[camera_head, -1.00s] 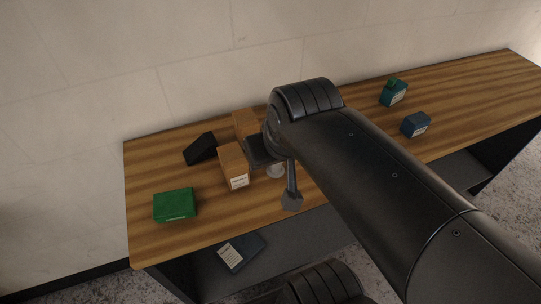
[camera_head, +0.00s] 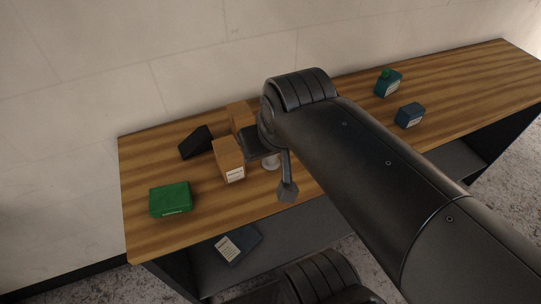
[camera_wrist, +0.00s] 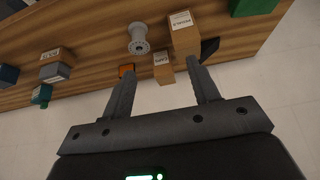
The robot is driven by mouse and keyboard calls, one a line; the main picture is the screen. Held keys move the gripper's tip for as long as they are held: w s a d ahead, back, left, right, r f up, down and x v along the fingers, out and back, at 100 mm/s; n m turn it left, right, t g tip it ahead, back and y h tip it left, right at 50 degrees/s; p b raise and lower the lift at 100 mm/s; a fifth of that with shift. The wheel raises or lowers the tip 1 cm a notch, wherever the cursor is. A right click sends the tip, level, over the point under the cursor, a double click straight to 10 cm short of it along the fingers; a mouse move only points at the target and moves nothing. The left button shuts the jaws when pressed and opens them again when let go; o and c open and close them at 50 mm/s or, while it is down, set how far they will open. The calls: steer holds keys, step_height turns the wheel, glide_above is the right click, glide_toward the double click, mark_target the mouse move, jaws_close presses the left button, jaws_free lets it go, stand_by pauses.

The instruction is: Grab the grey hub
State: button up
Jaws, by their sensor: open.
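The grey hub (camera_wrist: 139,38) is a spool-like piece with a wide flange, standing on the wooden bench in the wrist view. In the head view the hub (camera_head: 271,162) shows only partly, under my wrist and beside a cardboard box. My gripper (camera_wrist: 160,70) is open and empty. In the wrist picture its two fingers point toward the bench, with the hub above the left fingertip and apart from it. In the head view my arm hides most of the gripper.
A tall cardboard box (camera_wrist: 184,36) stands close to the hub, with a smaller cardboard box (camera_wrist: 163,68) near the fingertips. A green box (camera_head: 170,199) and a black object (camera_head: 196,142) lie left.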

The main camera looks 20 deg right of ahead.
steer(key=w+d+f+g, duration=0.2)
steer(key=w, duration=0.2)
steer(key=w+d+f+n+g, duration=0.1)
steer(key=w+d+f, duration=0.1)
steer(key=w+f, duration=0.1)
steer(key=w+d+f+n+g, duration=0.1)
steer(key=w+d+f+g, duration=0.1)
steer(key=w, duration=0.3)
steer(key=shift+w+f+g, duration=0.15)
steer(key=shift+f+g, duration=0.1)
steer(key=shift+g, duration=0.05)
step_height(320, 180, down, 5)
steer(key=shift+f, duration=0.15)
steer(key=f, duration=0.5)
steer(key=shift+s+f, duration=0.25)
steer(key=shift+f, duration=0.05)
steer(key=c, duration=0.8)
